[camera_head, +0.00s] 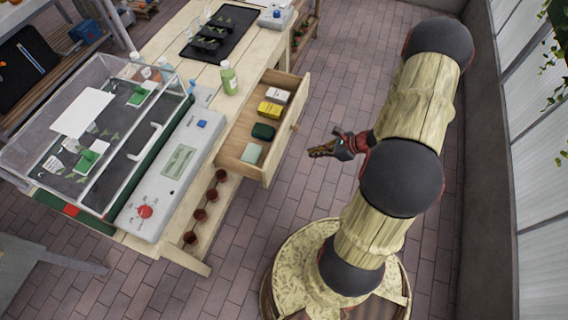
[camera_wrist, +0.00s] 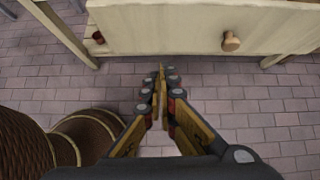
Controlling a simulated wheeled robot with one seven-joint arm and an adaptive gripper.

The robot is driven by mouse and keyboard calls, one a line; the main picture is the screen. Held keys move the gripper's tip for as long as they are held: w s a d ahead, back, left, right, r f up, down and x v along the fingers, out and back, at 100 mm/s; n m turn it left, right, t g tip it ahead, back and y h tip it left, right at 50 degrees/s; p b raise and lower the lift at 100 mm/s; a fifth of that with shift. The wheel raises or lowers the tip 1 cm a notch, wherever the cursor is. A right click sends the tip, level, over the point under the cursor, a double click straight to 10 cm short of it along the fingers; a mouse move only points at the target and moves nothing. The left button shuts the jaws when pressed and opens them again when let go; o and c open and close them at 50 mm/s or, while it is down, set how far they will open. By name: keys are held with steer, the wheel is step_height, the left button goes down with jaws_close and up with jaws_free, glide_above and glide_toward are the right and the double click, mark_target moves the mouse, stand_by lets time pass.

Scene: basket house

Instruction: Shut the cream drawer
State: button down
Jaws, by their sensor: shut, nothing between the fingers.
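The cream drawer (camera_head: 287,128) stands pulled out from the right side of the wooden table in the head view. Inside it lie a white box, a yellow box, a dark green box and a pale green box. In the wrist view the drawer front (camera_wrist: 185,30) crosses the top, with its round wooden knob (camera_wrist: 231,41) right of centre. My gripper (camera_head: 315,153) is shut and empty, a little to the right of the drawer front and apart from it. Its closed fingertips (camera_wrist: 160,72) point toward the drawer front below its lower edge in the picture.
The wooden table (camera_head: 185,57) carries a clear-lidded case (camera_head: 95,130), a grey device (camera_head: 170,175), a black tray (camera_head: 222,32) and a green bottle (camera_head: 228,78). Several dark red cups (camera_head: 198,214) sit along its lower side. The brick floor (camera_head: 330,90) right of the drawer is free.

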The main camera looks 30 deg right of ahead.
steer(key=b, duration=0.4)
glide_toward(279, 155)
steer(key=shift+x, duration=2.2)
steer(key=shift+a, duration=0.25)
steer(key=w+a+b, duration=0.1)
steer(key=w+a, duration=0.3)
steer(key=w, duration=0.1)
steer(key=w+a+b, duration=0.1)
steer(key=w+a, duration=0.4)
steer(key=w, duration=0.1)
steer(key=w+a+b, duration=0.1)
steer(key=w+a, duration=0.3)
steer(key=w, duration=0.2)
steer(key=shift+a, duration=0.25)
steer(key=shift+w+a+r+b, duration=0.1)
steer(key=shift+w+a+b, duration=0.2)
steer(key=shift+w, duration=0.2)
